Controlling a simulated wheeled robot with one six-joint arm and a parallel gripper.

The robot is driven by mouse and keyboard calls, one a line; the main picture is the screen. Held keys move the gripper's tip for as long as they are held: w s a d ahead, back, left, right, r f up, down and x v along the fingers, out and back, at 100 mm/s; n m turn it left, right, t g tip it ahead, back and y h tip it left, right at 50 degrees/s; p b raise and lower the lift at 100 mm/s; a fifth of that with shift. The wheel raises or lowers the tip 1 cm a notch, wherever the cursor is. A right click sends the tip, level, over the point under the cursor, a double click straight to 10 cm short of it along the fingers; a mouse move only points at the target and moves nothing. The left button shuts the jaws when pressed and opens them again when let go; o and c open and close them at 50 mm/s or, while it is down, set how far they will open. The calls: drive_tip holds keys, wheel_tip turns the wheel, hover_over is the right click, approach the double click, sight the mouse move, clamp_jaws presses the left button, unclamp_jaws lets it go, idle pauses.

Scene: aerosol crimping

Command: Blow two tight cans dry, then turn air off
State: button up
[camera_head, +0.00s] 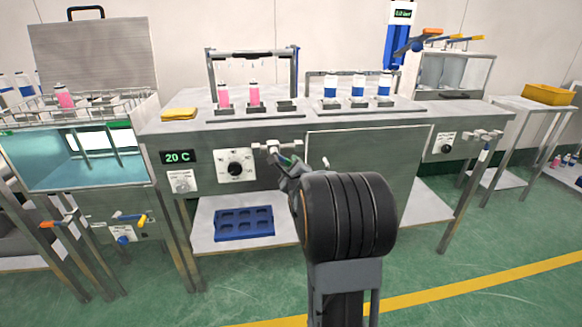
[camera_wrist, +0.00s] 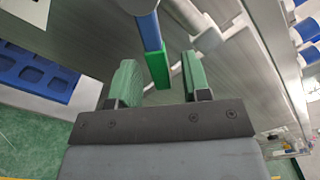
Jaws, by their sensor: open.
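My gripper (camera_head: 288,162) is at this valve. In the wrist view its green-padded fingers (camera_wrist: 158,78) are open on either side of the lever's green end, with gaps visible. The black wrist hides part of the bench front.
Several white-and-blue cans (camera_head: 358,87) stand in the right fixture. A water bath (camera_head: 85,160) with a wire rack and another pink can (camera_head: 66,97) is at left. A yellow cloth (camera_head: 179,114) lies on the bench. A blue tray (camera_head: 244,223) sits on the lower shelf.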

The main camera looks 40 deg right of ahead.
drive_tip(key=shift+x, duration=1)
clamp_jaws()
